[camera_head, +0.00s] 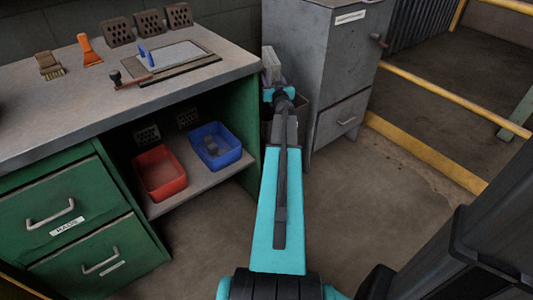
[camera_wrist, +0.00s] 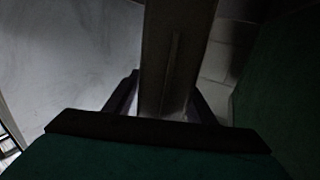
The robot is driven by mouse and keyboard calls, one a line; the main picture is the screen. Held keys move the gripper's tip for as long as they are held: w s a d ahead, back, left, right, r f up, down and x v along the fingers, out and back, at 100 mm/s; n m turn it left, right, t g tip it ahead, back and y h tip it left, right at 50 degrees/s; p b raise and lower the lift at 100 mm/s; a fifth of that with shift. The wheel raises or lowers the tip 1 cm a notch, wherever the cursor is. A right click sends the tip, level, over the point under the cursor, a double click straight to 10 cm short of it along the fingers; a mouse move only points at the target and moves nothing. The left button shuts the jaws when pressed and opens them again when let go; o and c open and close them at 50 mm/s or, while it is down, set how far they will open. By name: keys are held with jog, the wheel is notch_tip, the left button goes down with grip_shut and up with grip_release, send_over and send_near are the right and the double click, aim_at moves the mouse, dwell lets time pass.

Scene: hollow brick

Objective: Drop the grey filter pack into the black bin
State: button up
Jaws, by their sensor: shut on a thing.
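My gripper (camera_head: 279,92) is in the gap between the workbench and the grey cabinet. It is shut on the grey filter pack (camera_head: 271,64), a flat upright slab that sticks out beyond the fingers. In the wrist view the pack (camera_wrist: 176,45) stands between the two dark fingers of my gripper (camera_wrist: 163,95). A dark bin (camera_head: 267,132) shows only in part behind and below my arm, in the same gap. Its opening and inside are mostly hidden, and I cannot tell whether the pack is over it.
The workbench (camera_head: 50,125) at left holds several hollow bricks, a brush, an orange scraper and a tray. Red (camera_head: 160,172) and blue (camera_head: 215,145) boxes sit on its lower shelf. The grey cabinet (camera_head: 330,70) stands close at right.

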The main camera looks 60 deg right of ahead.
jog(key=shift+f+b, duration=2.75)
jog(key=shift+b, duration=0.7)
jog(key=o, duration=1.7)
jog(key=shift+f, duration=0.25)
jog(key=shift+r+p+v, duration=0.2)
jog(key=shift+p+v, duration=0.45)
jog(key=shift+v, duration=1.95)
jog(key=shift+p+v, duration=0.95)
jog(key=shift+v, duration=3.4)
